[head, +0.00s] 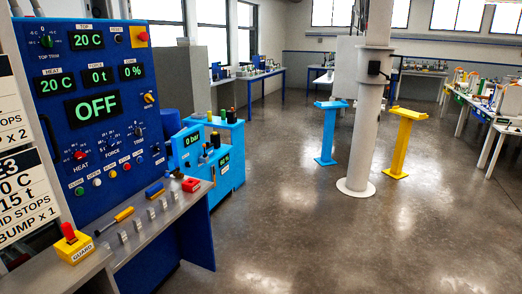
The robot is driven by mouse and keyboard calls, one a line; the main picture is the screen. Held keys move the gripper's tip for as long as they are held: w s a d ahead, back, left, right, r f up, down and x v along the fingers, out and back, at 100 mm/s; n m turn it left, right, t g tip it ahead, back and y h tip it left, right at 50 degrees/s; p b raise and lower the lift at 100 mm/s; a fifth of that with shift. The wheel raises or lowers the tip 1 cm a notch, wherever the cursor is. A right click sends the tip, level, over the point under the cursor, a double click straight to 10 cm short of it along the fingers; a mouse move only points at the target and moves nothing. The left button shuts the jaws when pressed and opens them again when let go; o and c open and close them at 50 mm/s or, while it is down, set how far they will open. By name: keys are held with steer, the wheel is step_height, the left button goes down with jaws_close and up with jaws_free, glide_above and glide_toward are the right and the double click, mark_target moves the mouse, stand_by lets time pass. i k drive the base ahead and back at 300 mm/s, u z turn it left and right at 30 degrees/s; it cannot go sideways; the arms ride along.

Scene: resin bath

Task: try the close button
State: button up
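The blue control panel (75,120) stands at the left in the head view. A row of small round buttons runs along its lower part, each under a tiny label. The leftmost is a green button (79,191), whose label looks like "CLOSE" but is too small to read surely. The large display (97,106) reads OFF. My gripper is not in view.
A grey ledge (135,235) below the panel holds a yellow guard box (74,246) with a red switch, a yellow-handled tool (115,221) and a red block (191,185). A blue machine (225,150) stands beyond. Open floor (290,220) lies to the right, with a pillar (367,110).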

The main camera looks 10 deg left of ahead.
mark_target(80, 191)
steer(key=u, duration=0.3)
steer(key=i, duration=0.6)
steer(key=u, duration=0.8)
steer(key=i, duration=0.5)
steer(key=u, duration=0.75)
steer(key=i, duration=0.5)
steer(key=u, duration=0.3)
